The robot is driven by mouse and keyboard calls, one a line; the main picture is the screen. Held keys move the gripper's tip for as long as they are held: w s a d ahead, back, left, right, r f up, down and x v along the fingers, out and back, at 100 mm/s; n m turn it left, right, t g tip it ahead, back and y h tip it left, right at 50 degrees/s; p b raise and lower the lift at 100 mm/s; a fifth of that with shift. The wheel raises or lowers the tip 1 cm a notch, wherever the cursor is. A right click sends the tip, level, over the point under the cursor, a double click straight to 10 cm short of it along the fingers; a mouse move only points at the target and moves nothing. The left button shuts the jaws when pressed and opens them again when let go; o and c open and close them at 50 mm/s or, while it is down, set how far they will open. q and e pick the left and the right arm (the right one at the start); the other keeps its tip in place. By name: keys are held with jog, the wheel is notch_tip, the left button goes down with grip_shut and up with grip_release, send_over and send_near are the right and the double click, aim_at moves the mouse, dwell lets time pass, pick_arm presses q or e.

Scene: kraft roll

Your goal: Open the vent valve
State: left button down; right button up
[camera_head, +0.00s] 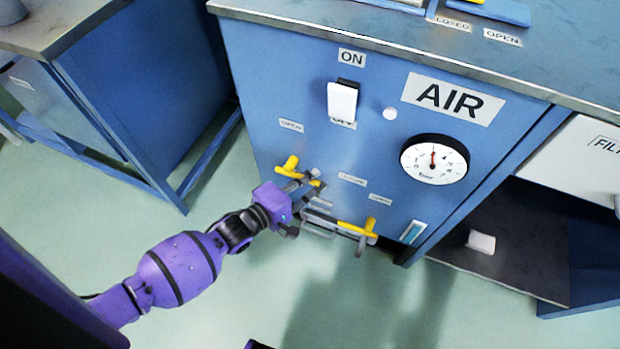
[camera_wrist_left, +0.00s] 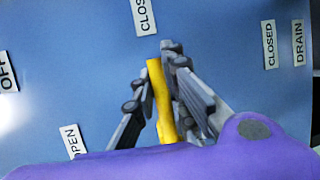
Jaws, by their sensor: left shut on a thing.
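A yellow valve handle (camera_head: 290,167) sits low on the left of the blue AIR cabinet's front. In the left wrist view its yellow lever (camera_wrist_left: 160,98) points up towards a CLOSED label (camera_wrist_left: 143,16), with an OPEN label (camera_wrist_left: 73,140) at lower left. My left gripper (camera_head: 308,191) is at this handle, and its fingers (camera_wrist_left: 153,76) lie on both sides of the lever, shut on it. The fingers partly hide the handle and its pipe. No VENT label can be read. My right gripper is not in view.
A second yellow valve handle (camera_head: 358,230) is close by on the right. Above are a white ON/OFF switch (camera_head: 342,101), a white knob (camera_head: 390,113) and a pressure gauge (camera_head: 434,159). Another blue bench (camera_head: 150,100) stands left. The floor (camera_head: 330,310) in front is clear.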

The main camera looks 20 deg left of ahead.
pick_arm(q)
jog(key=shift+r, duration=0.1)
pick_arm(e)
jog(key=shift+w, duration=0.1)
pick_arm(q)
jog(key=shift+a+r+n+t+h+b, duration=0.1)
jog(key=shift+r+n+t+h+b, duration=0.35)
jog(key=shift+n, duration=0.65)
jog(key=shift+a+r+n+b, duration=0.2)
jog(key=shift+r+n+b, duration=0.4)
jog(key=shift+n, duration=0.2)
jog(key=shift+a+r+n+t+h+b, duration=0.3)
jog(key=shift+r+n+t+b, duration=0.3)
jog(key=shift+n, duration=0.3)
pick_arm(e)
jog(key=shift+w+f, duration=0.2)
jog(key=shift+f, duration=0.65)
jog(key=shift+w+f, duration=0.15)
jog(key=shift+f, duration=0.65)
pick_arm(q)
jog(key=c, duration=1.8)
grip_release()
jog(key=shift+o, duration=0.2)
